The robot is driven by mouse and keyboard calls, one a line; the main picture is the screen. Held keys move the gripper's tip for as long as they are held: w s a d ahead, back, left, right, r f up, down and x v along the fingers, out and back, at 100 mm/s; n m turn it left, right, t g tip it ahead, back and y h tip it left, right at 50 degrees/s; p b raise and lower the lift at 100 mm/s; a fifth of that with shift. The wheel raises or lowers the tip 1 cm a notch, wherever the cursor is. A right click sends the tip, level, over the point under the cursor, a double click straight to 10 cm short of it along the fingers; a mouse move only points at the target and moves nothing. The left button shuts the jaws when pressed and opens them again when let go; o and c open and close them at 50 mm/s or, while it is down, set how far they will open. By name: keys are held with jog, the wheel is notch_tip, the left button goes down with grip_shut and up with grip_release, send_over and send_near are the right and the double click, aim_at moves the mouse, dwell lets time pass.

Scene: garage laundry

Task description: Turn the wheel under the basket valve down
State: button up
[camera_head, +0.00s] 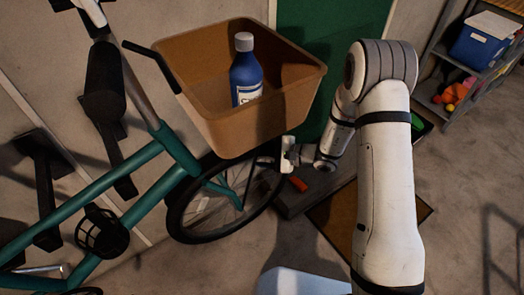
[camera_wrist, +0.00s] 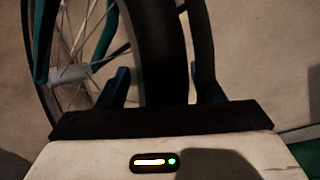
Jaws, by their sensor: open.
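The bicycle's front wheel (camera_head: 222,207) stands under the brown basket (camera_head: 248,110); its upper part is hidden by the basket. My gripper (camera_head: 287,153) is at the right side of the wheel, just below the basket. In the wrist view, the wheel's dark tyre (camera_wrist: 160,45) rises ahead of my gripper (camera_wrist: 162,82), lined up between its open fingers. I cannot tell whether the fingers touch the tyre. Spokes (camera_wrist: 82,35) and rim show at the left. I cannot make out the valve in either view.
A blue bottle (camera_head: 245,72) stands in the basket. The teal bike frame (camera_head: 130,175) extends left. A small red object (camera_head: 298,184) lies right of the wheel. A shelf with a blue cooler (camera_head: 482,42) is at the upper right. Floor at the lower right is mostly clear.

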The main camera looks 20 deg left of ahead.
jog(key=shift+a, duration=0.25)
